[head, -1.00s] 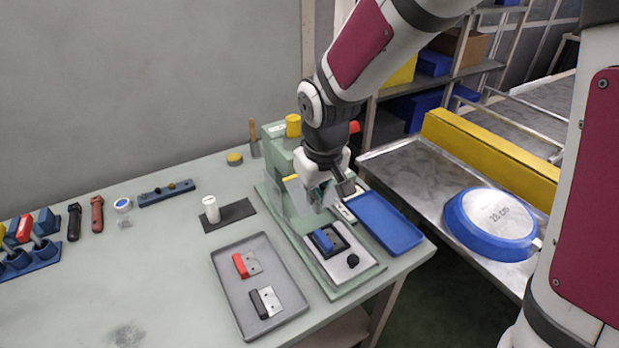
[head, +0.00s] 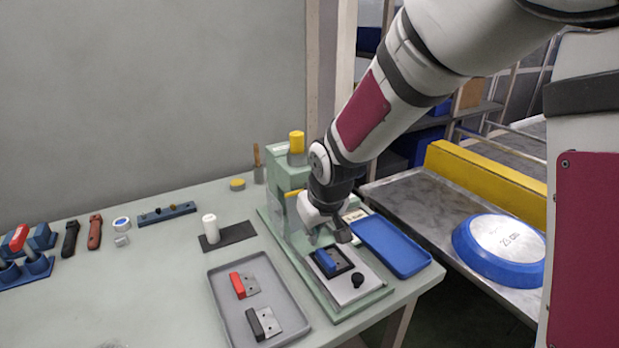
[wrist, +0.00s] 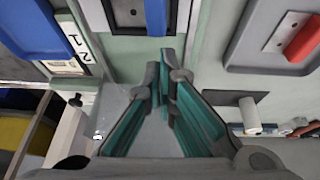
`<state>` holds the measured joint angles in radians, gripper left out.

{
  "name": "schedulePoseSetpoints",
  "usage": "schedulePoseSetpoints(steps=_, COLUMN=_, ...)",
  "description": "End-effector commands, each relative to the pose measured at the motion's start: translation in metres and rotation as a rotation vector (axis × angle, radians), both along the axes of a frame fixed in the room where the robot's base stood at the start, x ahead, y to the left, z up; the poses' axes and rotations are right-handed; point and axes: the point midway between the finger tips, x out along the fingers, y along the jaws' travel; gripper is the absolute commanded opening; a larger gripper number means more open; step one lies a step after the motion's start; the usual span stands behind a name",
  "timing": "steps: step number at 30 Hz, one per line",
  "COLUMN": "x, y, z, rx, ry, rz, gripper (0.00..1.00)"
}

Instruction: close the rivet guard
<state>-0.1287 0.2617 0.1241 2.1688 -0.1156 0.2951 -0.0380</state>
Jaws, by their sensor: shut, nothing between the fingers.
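The green rivet press (head: 281,176) stands at the right part of the bench. Its guard appears as a pale see-through panel with a yellow top edge (head: 291,195), largely hidden behind my gripper, so I cannot tell its exact position. My gripper (head: 335,238) is shut and empty, pointing down in front of the press head, above the press's base plate. In the wrist view my fingers (wrist: 164,72) meet at the tips over the press. A blue-handled part (head: 326,261) sits in a black nest on the base plate, with a black knob (head: 357,280) beside it.
A grey tray (head: 222,304) with a red and a black handle lies left of the press. A blue tray (head: 398,248) lies close on the right. A white cylinder (head: 210,228) stands on a dark pad. A blue pan (head: 503,250) lies on the conveyor.

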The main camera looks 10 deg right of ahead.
Motion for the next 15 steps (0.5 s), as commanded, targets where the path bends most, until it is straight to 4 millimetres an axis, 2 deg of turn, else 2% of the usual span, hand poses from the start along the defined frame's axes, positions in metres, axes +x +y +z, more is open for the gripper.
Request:
schedulePoseSetpoints(steps=6, x=0.008, y=0.004, z=-0.009, rx=0.0, ry=0.001, rz=0.0, gripper=0.0)
schedulePoseSetpoints(steps=15, x=0.014, y=0.005, z=-0.013, rx=0.0, ry=0.0, rz=-0.001, gripper=0.0)
